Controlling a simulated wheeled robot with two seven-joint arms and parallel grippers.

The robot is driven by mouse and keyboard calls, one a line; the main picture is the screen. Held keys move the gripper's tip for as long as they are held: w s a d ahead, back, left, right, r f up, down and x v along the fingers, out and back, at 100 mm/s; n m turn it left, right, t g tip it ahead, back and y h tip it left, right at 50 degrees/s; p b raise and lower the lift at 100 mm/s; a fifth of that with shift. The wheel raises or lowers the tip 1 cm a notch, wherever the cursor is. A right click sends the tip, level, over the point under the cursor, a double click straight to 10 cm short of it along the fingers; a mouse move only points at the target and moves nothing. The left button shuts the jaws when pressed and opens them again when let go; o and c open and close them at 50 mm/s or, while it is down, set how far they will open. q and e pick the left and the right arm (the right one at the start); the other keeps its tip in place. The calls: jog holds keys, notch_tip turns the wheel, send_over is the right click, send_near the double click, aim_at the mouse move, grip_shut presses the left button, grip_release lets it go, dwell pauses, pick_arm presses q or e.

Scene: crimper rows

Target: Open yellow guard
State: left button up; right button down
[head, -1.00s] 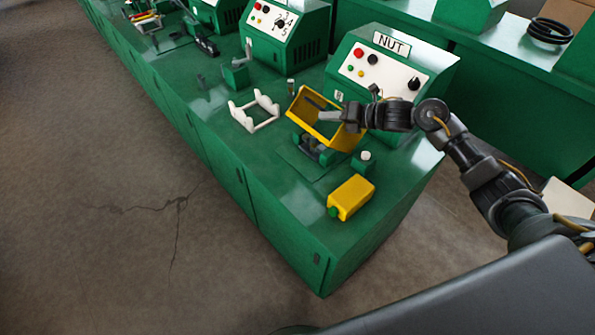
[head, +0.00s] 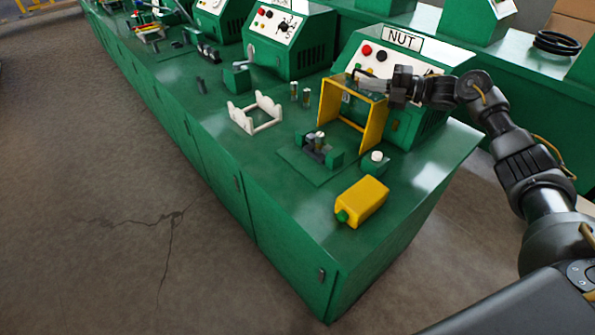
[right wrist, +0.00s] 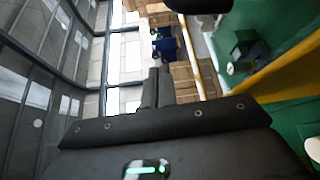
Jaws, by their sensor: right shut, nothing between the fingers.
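The yellow guard (head: 375,125) is a frame with side walls, standing raised and upright in front of the NUT machine (head: 385,58). The crimping fixture (head: 318,150) below it is uncovered. My right gripper (head: 366,84) is shut with nothing between its fingers, at the guard's top edge; I cannot tell whether it touches. In the right wrist view, the shut fingers (right wrist: 158,88) point up and a yellow guard edge (right wrist: 285,72) shows at the right. My left gripper is not in view.
A yellow box (head: 362,201) with a green end lies near the bench's front corner. A white cradle (head: 256,113) stands left of the fixture, with small upright cylinders (head: 300,94) behind it. A white-topped green button block (head: 376,161) sits right of the fixture.

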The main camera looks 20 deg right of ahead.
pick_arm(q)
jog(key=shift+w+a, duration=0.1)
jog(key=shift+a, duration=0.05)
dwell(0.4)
pick_arm(e)
jog(key=shift+r, duration=0.1)
